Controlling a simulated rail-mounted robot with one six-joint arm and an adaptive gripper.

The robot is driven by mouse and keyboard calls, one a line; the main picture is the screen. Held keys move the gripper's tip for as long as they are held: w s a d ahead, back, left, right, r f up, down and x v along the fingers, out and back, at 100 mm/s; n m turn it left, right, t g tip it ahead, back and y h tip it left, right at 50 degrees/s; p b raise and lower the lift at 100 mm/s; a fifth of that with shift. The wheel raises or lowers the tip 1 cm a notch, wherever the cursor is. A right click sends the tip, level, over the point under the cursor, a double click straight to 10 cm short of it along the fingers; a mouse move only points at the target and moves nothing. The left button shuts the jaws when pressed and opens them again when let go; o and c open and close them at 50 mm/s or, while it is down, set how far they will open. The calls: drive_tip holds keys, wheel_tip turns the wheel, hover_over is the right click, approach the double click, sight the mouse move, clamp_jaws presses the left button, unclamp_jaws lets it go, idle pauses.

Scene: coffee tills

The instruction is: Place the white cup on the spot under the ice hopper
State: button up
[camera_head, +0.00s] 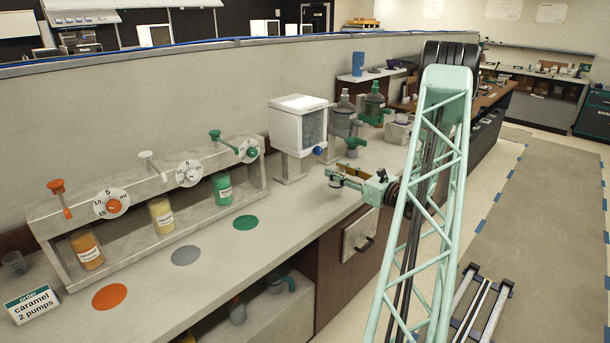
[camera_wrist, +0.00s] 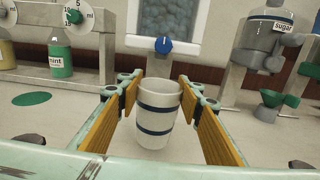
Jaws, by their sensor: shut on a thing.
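The white cup (camera_wrist: 157,118) with dark blue bands stands upright between the wooden pads of my gripper (camera_wrist: 157,92) in the wrist view. My gripper is shut on it. The ice hopper (camera_wrist: 168,22), a white box with a clear front and a blue knob (camera_wrist: 164,45), is beyond the cup. The cup and gripper hide part of the area under the hopper.
A syrup rack (camera_head: 150,207) with orange, yellow and green bottles stands left of the hopper. Orange, grey and green discs (camera_head: 245,222) mark the counter. A grey sugar dispenser (camera_wrist: 270,50) stands to the right. An order card (camera_head: 33,303) reads caramel, 2 pumps.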

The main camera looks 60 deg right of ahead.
drive_tip(key=w+d+b, duration=0.2)
drive_tip(key=w, duration=1.5)
drive_tip(key=shift+d, duration=0.25)
drive_tip(key=shift+f, duration=0.15)
drive_tip(key=shift+f+b, duration=0.65)
drive_tip(key=shift+f, duration=0.95)
drive_tip(key=shift+f, duration=0.2)
drive_tip(key=o, duration=0.7)
drive_tip(key=shift+r, duration=0.2)
drive_tip(key=s, duration=0.4)
drive_tip(key=s+a+p, duration=0.1)
drive_tip(key=s, duration=0.6)
drive_tip(key=shift+s+a+p, duration=0.4)
